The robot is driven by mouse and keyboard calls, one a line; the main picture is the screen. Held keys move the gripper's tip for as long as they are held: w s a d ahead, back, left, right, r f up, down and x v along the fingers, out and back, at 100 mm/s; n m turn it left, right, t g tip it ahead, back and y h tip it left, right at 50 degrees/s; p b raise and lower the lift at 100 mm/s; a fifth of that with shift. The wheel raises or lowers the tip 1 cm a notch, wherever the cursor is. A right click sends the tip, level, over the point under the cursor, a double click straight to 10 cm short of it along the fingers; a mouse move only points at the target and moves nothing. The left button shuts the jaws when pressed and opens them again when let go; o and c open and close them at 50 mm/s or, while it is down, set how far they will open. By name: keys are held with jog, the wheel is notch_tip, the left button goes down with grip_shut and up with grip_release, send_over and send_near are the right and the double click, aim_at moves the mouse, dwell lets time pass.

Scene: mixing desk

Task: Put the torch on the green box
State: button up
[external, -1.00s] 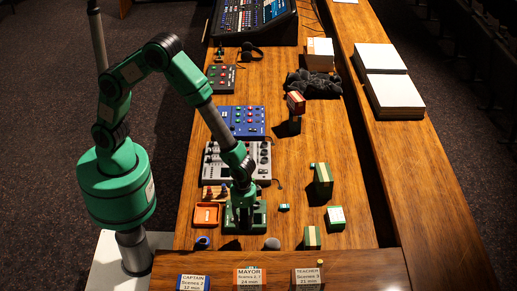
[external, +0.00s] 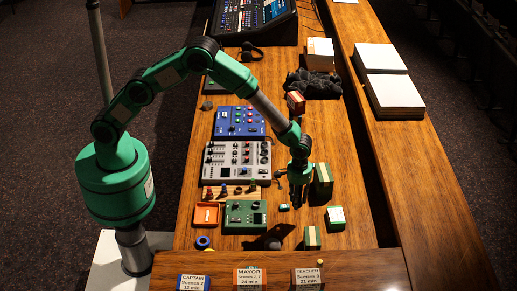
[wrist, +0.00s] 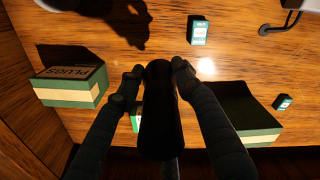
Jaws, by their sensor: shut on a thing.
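My gripper (external: 297,180) is shut on the torch (wrist: 160,110), a black cylinder between the two fingertips in the wrist view. In the external view I cannot make out the torch clearly. A green box with a cream band (external: 323,180) stands just right of my gripper; it also shows at the right of the wrist view (wrist: 250,125). A similar green box (external: 312,237), marked PLUGS in the wrist view (wrist: 70,88), is nearer the front. A white-topped green box (external: 335,217) lies between them, mostly hidden behind the torch in the wrist view.
A small teal box (external: 284,207) sits below-left of my gripper, another (wrist: 283,102) beside the right green box. A green pedal (external: 245,216), an orange tray (external: 206,215) and a grey mixer (external: 237,162) lie to the left. A raised ledge (external: 405,130) runs along the right.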

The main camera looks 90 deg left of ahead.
jog(key=shift+w+a+n, duration=0.5)
jog(key=shift+w+a, duration=0.15)
jog(key=shift+w, duration=0.1)
jog(key=shift+w, duration=0.1)
send_over(336, 214)
jog(key=shift+w+d+f, duration=0.1)
jog(key=shift+d+f, duration=0.05)
jog(key=shift+f, duration=0.5)
jog(key=shift+f, duration=0.1)
dwell(0.3)
jog(key=shift+f, duration=1.65)
jog(key=shift+f, duration=0.15)
jog(key=o, duration=1.3)
